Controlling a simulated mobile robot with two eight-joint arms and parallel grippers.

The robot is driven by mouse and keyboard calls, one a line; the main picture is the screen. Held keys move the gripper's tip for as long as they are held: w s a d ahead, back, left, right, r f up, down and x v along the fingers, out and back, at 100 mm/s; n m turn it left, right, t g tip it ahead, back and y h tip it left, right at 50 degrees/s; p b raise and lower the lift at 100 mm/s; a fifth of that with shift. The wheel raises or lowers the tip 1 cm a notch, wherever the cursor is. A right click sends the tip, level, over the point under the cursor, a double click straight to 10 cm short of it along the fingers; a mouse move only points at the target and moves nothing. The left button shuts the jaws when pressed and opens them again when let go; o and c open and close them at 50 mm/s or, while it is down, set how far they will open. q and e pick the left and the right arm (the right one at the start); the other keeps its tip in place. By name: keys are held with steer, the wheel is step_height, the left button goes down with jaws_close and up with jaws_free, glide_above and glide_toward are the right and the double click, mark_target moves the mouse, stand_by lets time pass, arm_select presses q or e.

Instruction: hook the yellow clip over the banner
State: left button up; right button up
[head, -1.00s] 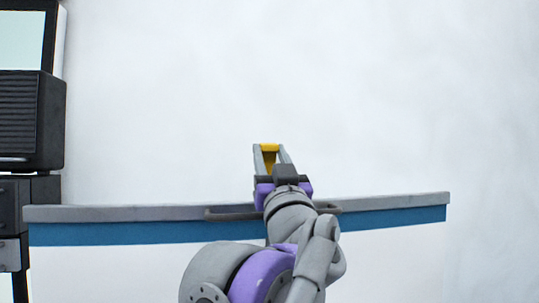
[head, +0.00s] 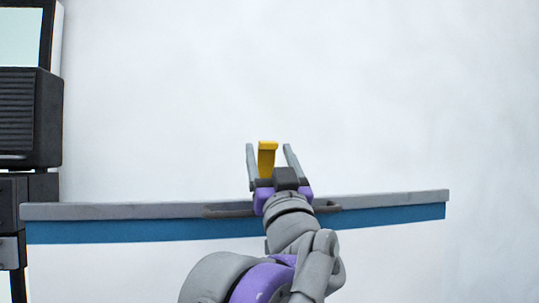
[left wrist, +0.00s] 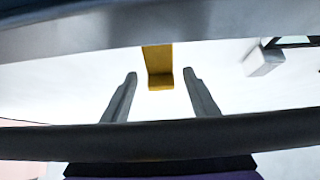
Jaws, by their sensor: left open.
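The yellow clip (head: 267,160) stands between the spread fingers of my left gripper (head: 268,146), with a gap on each side. In the left wrist view the clip (left wrist: 159,68) shows an angled lower end between the two grey fingers (left wrist: 159,73). Its upper end meets the edge of a wide grey band; I cannot tell whether it is hooked over it. The banner (head: 120,232) is a wide white panel with a blue stripe and a grey top edge. My left arm hides part of its middle. My right gripper is not in view.
A dark curved bar (head: 228,211) lies along the banner's top edge, partly behind my wrist. A black machine with a screen (head: 30,118) stands at the far left. The space above the banner is clear before a pale wall.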

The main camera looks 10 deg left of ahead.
arm_select(q)
steer(key=b+v, duration=0.2)
steer(key=v, duration=0.8)
steer(key=shift+s, duration=0.15)
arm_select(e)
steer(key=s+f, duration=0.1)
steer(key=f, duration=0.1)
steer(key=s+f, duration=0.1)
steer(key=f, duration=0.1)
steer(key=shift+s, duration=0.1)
